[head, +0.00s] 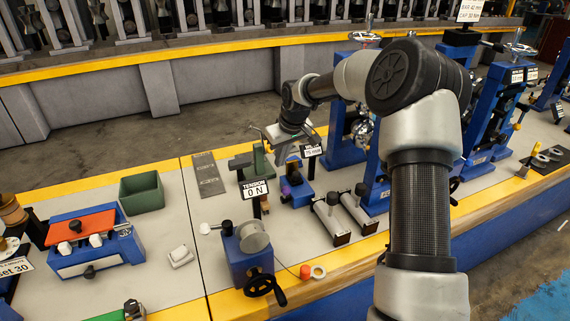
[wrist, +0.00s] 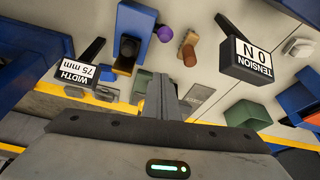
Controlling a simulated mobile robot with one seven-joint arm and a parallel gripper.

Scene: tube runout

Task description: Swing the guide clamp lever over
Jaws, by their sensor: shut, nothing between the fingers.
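A blue guide block (head: 296,190) stands on the bench beside the width sign (head: 311,151). I cannot tell for sure which part is the clamp lever. My gripper (head: 279,156) is above the bench, just behind and left of the block. In the wrist view its fingers (wrist: 165,93) are together and empty, apart from the brown part. The gripper partly hides the bench behind it.
The tension sign (head: 256,189) stands in front and left, above a blue device with a grey drum (head: 253,236). A green block (head: 260,161) is close by my gripper. Two rollers (head: 330,220) lie right.

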